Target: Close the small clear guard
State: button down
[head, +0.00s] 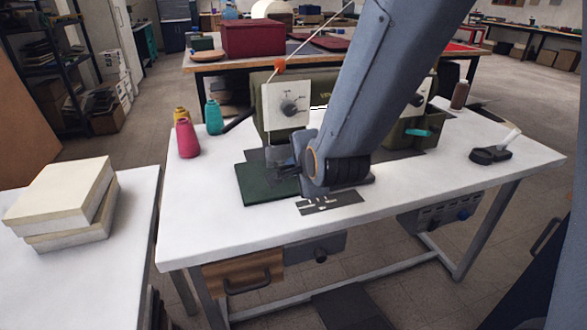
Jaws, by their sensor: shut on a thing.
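An olive-green sewing machine (270,128) with a pale front plate and a dark dial stands on a white table. The small clear guard (277,152) is a faint see-through piece at the needle area, below the front plate. My gripper (284,170) is at that spot, shut on the guard. My arm comes down from the upper right and hides the middle of the machine. The contact between jaws and guard is small and partly hidden, and the guard's exact angle is hard to tell. A dark green velvet piece (256,190) lies flat under the gripper.
Pink (186,140), teal (213,118) and yellow thread cones stand left of the machine. A dark tool (490,155) with a pale handle lies at right. Boxes (65,197) sit on the left table. The white table's front (225,240) is clear.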

aim_at(290, 166)
jog(key=c, duration=1.9)
grip_release()
jog(key=p+v, duration=0.3)
jog(key=p, duration=0.1)
jog(key=shift+r+p, duration=0.1)
jog(key=shift+p, duration=0.3)
jog(key=p, duration=0.3)
jog(key=shift+s+d+r+p, duration=0.1)
jog(key=shift+s+r+p, duration=0.15)
jog(key=shift+p, duration=0.1)
jog(key=p+v, duration=0.4)
jog(key=p, duration=0.4)
jog(key=shift+f, duration=0.1)
